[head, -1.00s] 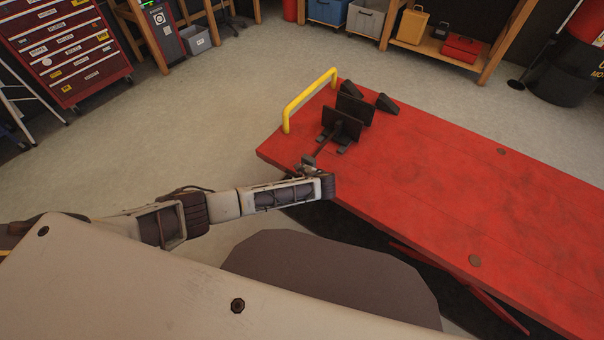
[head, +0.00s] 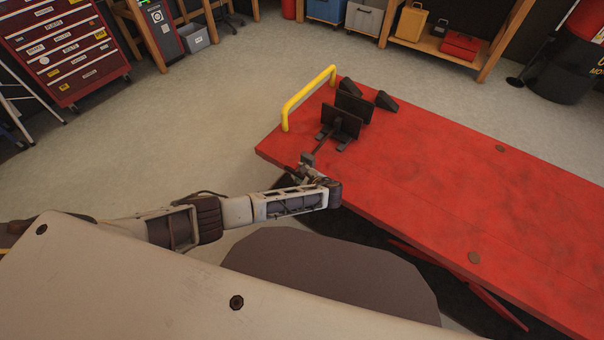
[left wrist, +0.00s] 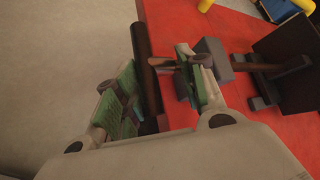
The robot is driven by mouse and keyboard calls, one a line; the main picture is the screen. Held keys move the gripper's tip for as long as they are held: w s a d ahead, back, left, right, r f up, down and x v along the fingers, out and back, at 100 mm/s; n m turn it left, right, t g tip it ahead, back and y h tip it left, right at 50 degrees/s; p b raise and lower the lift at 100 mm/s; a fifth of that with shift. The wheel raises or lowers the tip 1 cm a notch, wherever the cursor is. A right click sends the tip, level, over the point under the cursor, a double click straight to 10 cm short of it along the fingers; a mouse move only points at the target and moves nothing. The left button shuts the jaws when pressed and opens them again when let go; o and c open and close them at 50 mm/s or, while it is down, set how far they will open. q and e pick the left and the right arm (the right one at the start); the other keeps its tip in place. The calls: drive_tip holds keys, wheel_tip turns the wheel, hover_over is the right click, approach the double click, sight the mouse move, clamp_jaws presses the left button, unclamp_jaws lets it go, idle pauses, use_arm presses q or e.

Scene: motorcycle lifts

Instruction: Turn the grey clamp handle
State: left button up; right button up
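The grey clamp handle shows in the left wrist view as a dark bar (left wrist: 148,75), with a short lever at its right side. A grey block (left wrist: 213,60) and a rod join it to the black clamp (left wrist: 285,65). In the head view the clamp (head: 341,122) stands on the red lift, and the grey block (head: 307,158) shows at the lift's near edge. My left gripper (left wrist: 160,90) is open, its green-padded fingers on either side of the bar, with a gap on the left. Whether the right finger touches the lever is unclear. My right gripper is out of view.
The red lift platform (head: 440,180) is clear to the right of the clamp. A yellow hoop rail (head: 308,98) stands at its end. Black wedges (head: 386,102) sit behind the clamp. A red tool cabinet (head: 70,50) stands far left, with open floor between.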

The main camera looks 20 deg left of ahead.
use_arm(q)
drive_tip(key=o, duration=0.4)
drive_tip(key=shift+o, duration=0.2)
drive_tip(key=v, duration=1.2)
idle(0.8)
